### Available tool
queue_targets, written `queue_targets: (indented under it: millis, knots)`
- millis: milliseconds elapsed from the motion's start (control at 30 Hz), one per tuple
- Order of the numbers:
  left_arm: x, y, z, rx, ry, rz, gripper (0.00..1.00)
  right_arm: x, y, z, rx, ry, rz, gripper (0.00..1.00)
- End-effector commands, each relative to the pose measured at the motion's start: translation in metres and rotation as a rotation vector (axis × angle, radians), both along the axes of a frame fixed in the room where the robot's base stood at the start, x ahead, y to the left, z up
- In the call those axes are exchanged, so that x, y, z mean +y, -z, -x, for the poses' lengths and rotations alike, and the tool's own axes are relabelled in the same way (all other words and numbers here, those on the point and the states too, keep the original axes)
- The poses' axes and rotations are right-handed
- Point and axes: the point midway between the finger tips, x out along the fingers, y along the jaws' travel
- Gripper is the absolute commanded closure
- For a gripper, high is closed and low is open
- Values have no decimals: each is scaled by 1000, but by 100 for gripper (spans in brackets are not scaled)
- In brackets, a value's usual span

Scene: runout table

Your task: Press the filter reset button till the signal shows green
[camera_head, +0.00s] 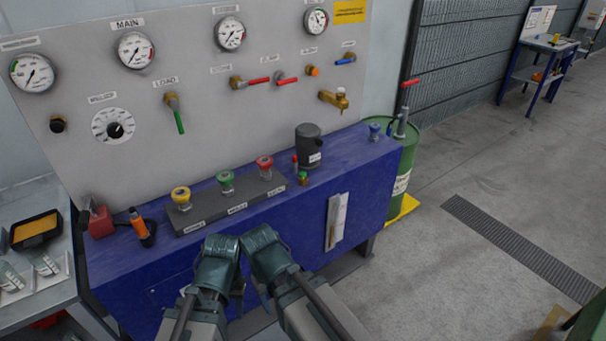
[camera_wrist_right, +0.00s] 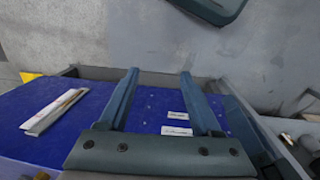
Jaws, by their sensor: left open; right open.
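A dark grey cylinder (camera_head: 309,147) with a small label stands on the blue bench top. Beside its foot are a small red piece (camera_head: 295,162) and a small green-topped brass fitting (camera_head: 303,178). I cannot read which control is the filter reset button. An orange round piece (camera_head: 313,71) sits on the grey panel; I see no lamp clearly lit green. My left gripper (camera_head: 220,245) and right gripper (camera_head: 262,238) are side by side at the bench's front, below the button row, touching nothing visible. The right one shows open and empty in the right wrist view (camera_wrist_right: 159,82).
Yellow (camera_head: 181,198), green (camera_head: 226,182) and red (camera_head: 264,166) knobs stand on a grey strip. A blue knob (camera_head: 375,131) is at the bench's right end. Gauges and valves cover the panel. A green drum (camera_head: 405,165) stands right.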

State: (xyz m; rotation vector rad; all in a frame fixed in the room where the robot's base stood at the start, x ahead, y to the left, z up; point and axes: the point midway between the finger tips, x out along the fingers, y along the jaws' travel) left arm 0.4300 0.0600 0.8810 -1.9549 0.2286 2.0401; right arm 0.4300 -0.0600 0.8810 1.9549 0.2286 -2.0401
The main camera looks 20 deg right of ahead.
Motion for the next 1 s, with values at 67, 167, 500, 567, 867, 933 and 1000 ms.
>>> queue_targets:
  millis: [67, 167, 500, 567, 867, 933, 1000]
  knots:
    - [0, 0, 0, 0, 0, 0, 50, 0, 0, 0, 0, 0, 0, 47]
    - [0, 0, 0, 0, 0, 0, 50, 0, 0, 0, 0, 0, 0, 65]
    - [0, 0, 0, 0, 0, 0, 50, 0, 0, 0, 0, 0, 0, 100]
    - [0, 0, 0, 0, 0, 0, 50, 0, 0, 0, 0, 0, 0, 100]
    - [0, 0, 0, 0, 0, 0, 50, 0, 0, 0, 0, 0, 0, 100]
    - [0, 0, 0, 0, 0, 0, 50, 0, 0, 0, 0, 0, 0, 100]
    - [0, 0, 0, 0, 0, 0, 50, 0, 0, 0, 0, 0, 0, 100]
